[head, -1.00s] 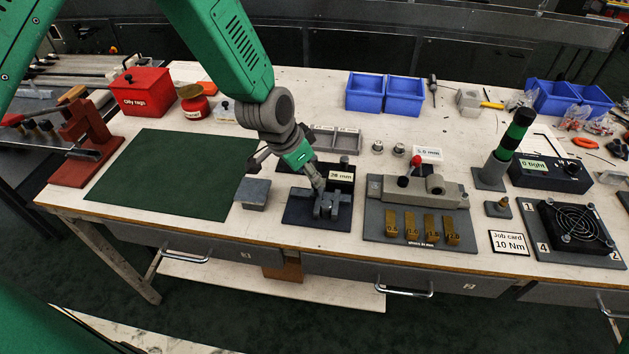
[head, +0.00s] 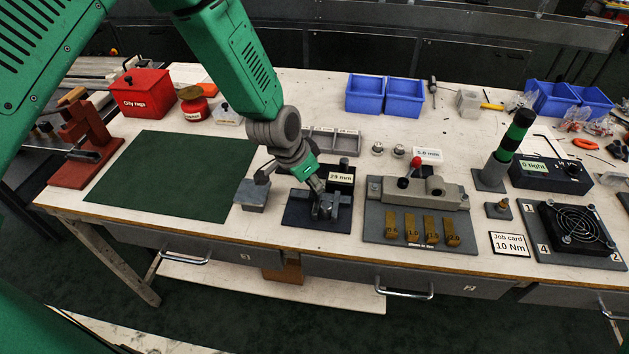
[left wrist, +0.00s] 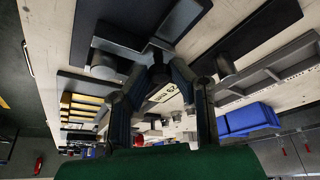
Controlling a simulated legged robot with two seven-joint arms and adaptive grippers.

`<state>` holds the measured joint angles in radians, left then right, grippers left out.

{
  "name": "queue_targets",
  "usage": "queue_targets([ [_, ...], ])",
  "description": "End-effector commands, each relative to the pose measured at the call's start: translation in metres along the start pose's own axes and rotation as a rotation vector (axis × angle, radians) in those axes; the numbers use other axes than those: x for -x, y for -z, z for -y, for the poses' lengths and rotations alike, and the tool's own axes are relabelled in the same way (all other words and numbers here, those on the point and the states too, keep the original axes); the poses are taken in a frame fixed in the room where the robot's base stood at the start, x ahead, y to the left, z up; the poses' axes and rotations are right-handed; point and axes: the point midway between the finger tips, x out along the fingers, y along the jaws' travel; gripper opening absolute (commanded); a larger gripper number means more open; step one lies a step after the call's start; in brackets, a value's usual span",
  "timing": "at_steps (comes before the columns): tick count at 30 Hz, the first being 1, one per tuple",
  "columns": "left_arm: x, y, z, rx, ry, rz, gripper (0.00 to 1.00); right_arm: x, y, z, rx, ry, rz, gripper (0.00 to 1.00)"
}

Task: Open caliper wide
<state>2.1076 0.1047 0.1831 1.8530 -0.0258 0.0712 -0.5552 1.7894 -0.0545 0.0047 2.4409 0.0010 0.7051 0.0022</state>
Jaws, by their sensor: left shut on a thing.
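The bench caliper fixture (head: 297,211) is a dark blue plate with grey upright jaw pieces, near the front edge of the bench. A readout (head: 341,178) behind the jaws appears to read 29 mm. My left gripper (head: 322,207) points down at the jaw pieces and is shut on one of them, which I take to be the caliper's sliding jaw. The fingers hide part of the contact. In the left wrist view the readout (left wrist: 164,92) shows upside down between the fingers, with dark caliper parts close around them. My right gripper is not in view.
A grey block (head: 252,195) stands close left of the fixture, beside a green mat (head: 175,175). A grey clamp fixture with several brass gauges (head: 410,228) stands to the right. A grey divided tray (head: 335,142) lies behind. The mat is clear.

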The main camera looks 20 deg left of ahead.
Motion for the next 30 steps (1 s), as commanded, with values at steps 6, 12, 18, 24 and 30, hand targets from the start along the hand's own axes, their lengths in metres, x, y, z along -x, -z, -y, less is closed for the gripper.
queue_targets([
  [6,0.009,-0.019,0.022,0.002,0.001,0.0,0.0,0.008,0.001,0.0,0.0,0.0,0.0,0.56],
  [12,0.009,-0.02,0.023,-0.001,0.002,0.0,0.0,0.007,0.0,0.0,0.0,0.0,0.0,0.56],
  [18,0.008,-0.02,0.023,0.0,0.002,0.0,0.39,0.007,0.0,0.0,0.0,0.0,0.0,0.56],
  [24,0.009,-0.02,0.022,0.0,0.001,0.0,0.39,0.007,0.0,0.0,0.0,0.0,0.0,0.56],
  [30,0.022,-0.019,0.023,0.0,0.003,-0.003,0.39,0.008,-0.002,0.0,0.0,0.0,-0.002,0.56],
])
